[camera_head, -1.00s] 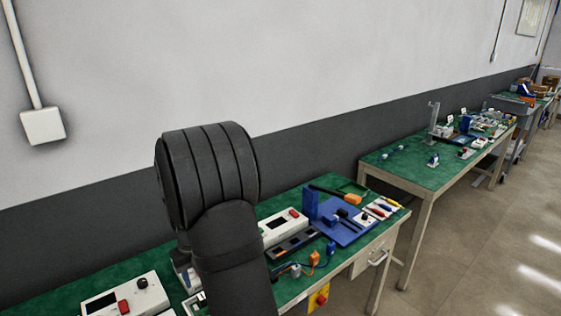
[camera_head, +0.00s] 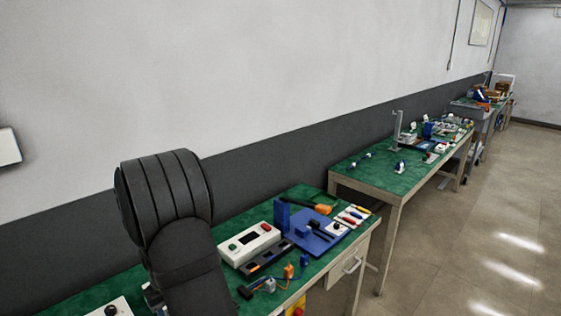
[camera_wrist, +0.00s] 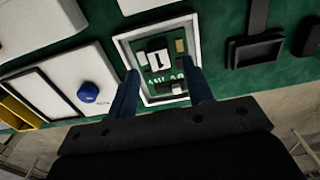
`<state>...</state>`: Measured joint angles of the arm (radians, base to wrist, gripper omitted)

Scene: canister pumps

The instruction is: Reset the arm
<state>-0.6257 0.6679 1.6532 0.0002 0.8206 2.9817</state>
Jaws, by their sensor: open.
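My gripper (camera_wrist: 162,88) shows in the wrist view with its two blue fingers spread apart and nothing between them. It hangs above the green bench, over a white-framed tray (camera_wrist: 125,43) that holds a small circuit board (camera_wrist: 160,62). I cannot tell how high the fingertips are above the board. In the head view my dark arm link stands at the lower left and covers part of the near bench; the gripper itself is hidden there.
The near green bench (camera_head: 300,196) carries a white control box (camera_head: 247,243), a blue fixture (camera_head: 318,235), an orange-and-black tool (camera_head: 318,208) and cables. In the wrist view a blue knob (camera_wrist: 88,92) is at left and a dark holder (camera_wrist: 258,50) at right. Open floor (camera_head: 470,250) lies at right.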

